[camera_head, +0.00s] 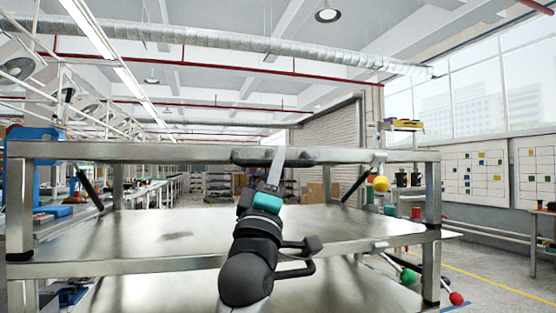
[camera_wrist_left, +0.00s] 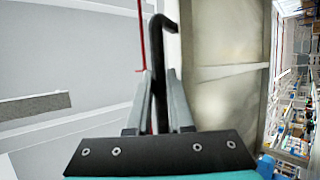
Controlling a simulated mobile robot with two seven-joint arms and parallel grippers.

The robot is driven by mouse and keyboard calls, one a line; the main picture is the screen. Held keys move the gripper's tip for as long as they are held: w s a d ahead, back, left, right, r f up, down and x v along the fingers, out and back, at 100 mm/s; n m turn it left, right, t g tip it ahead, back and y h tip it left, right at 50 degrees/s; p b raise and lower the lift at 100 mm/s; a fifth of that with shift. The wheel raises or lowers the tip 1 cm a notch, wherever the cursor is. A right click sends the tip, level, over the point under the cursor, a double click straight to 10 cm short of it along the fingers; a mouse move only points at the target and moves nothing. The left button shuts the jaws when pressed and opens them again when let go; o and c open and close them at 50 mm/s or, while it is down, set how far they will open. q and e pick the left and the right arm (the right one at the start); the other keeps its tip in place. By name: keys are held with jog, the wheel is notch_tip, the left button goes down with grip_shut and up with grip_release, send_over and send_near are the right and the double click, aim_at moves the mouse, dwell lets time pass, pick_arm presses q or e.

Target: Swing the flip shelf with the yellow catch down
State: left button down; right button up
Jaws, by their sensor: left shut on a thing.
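The top flip shelf (camera_head: 120,152) shows nearly edge-on as a metal front edge across the rack. A yellow ball catch (camera_head: 381,183) hangs just under its right end. A black bar handle (camera_head: 325,156) is on the middle of that edge. My left gripper (camera_head: 277,162) reaches up from below and is shut on this handle. In the left wrist view the black handle (camera_wrist_left: 163,24) runs between the fingers of the left gripper (camera_wrist_left: 155,85), beside a metal panel (camera_wrist_left: 225,100). My right gripper is not in view.
A lower metal shelf (camera_head: 160,232) with its own black handle (camera_head: 300,270) lies below, partly behind my left arm. A green ball (camera_head: 408,276) and a red ball (camera_head: 456,298) sit at lower right. Dark struts (camera_head: 90,190) stand inside the rack. The lower shelf's top looks clear.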

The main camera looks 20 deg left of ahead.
pick_arm(q)
jog(key=shift+w+f, duration=0.2)
jog(key=shift+f, duration=0.45)
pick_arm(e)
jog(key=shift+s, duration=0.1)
pick_arm(q)
jog(key=c, duration=0.8)
grip_release()
jog(key=shift+a, duration=0.1)
jog(key=shift+c, duration=0.2)
jog(key=shift+o, duration=0.2)
jog(key=shift+r, duration=0.1)
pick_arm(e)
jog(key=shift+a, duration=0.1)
pick_arm(q)
jog(key=shift+s, duration=0.1)
jog(key=p+v, duration=0.2)
jog(key=v, duration=1.3)
jog(key=shift+s+p, duration=0.2)
jog(key=shift+p, duration=0.2)
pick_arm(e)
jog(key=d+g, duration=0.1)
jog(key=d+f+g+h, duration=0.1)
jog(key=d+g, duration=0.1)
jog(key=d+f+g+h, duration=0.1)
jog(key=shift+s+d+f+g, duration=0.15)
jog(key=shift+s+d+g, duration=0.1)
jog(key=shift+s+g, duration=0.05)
